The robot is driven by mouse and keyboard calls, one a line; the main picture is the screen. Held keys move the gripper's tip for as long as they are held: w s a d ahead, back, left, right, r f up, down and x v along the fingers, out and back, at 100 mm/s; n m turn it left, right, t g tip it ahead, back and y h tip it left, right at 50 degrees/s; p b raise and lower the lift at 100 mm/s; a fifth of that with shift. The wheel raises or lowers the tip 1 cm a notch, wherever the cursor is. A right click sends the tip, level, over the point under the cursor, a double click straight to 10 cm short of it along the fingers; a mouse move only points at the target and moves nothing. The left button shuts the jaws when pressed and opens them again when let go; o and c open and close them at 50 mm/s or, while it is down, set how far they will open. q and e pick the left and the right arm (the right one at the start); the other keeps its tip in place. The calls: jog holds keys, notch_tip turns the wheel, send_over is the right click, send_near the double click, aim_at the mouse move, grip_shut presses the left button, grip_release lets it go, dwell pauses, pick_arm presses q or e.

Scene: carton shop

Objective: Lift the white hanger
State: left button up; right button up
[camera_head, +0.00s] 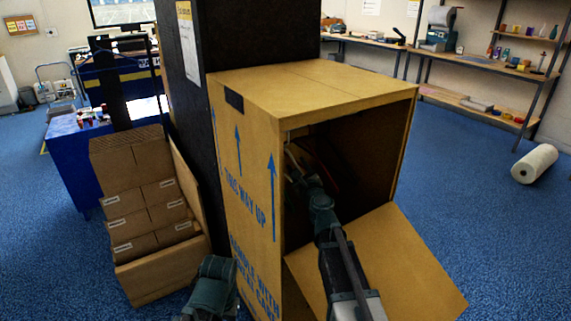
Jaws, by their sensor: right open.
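A tall cardboard carton (248,190) with blue arrows and lettering stands open at its front. My right arm reaches through the opening, and my right gripper (297,165) is inside, near the upper left edge of the opening. It is open. The inside is dark, and I cannot clearly make out the white hanger or whether the gripper touches it. A dark reddish shape (333,180) shows faintly behind the arm. Part of my left arm shows at the bottom, left of the carton; its gripper is not in view.
The carton's front flap (408,262) hangs down and outward at the lower right. Stacked small boxes (150,205) stand close on the left, and a black panel (260,38) rises behind. A white roll (534,164) lies on the open blue floor at right.

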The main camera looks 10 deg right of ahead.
jog(key=shift+w+a, duration=0.15)
jog(key=shift+w, duration=0.45)
jog(key=shift+s, duration=0.1)
jog(key=shift+c, duration=0.5)
pick_arm(q)
jog(key=shift+w, duration=0.1)
pick_arm(e)
grip_shut()
pick_arm(q)
jog(key=shift+r, duration=0.1)
pick_arm(e)
jog(key=shift+r, duration=0.15)
